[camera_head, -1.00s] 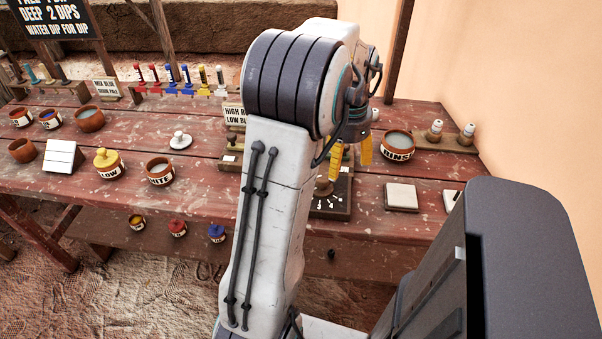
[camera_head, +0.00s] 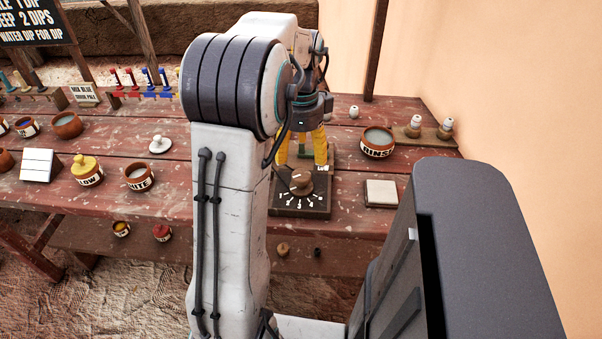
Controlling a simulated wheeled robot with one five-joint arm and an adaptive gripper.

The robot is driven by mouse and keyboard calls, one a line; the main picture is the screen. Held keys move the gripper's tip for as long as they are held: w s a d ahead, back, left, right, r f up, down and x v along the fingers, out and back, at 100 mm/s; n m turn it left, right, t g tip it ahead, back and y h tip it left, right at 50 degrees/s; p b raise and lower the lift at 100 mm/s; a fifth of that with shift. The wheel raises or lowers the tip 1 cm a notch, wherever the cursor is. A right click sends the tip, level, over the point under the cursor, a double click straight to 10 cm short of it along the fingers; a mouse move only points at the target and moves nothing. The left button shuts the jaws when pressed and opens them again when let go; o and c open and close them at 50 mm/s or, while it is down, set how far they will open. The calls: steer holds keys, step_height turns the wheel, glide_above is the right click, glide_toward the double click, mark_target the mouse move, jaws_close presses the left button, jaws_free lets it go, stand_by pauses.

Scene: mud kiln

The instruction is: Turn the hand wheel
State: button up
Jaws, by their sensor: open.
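A brown round knob (camera_head: 301,183) with a pointer sits on a dark base with white numbers along its front edge, on the red table. It is the only wheel-like part I can make out; I cannot tell for sure that it is the hand wheel. My gripper (camera_head: 301,157) points down with its yellow fingers apart, just above and behind the knob in the picture. Nothing shows held between them. My arm hides the left part of the base, and I cannot tell whether the fingers touch anything.
A bowl marked RINSE (camera_head: 377,142) and a pale square tile (camera_head: 381,193) stand right of the knob. Two small bottles (camera_head: 430,126) are farther right. A yellow jar (camera_head: 87,170) and a brown pot (camera_head: 139,177) stand left of my arm.

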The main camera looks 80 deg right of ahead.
mark_target(302, 175)
steer(key=shift+f, duration=0.55)
steer(key=shift+f+b, duration=0.55)
steer(key=shift+f, duration=2.6)
steer(key=c, duration=1.2)
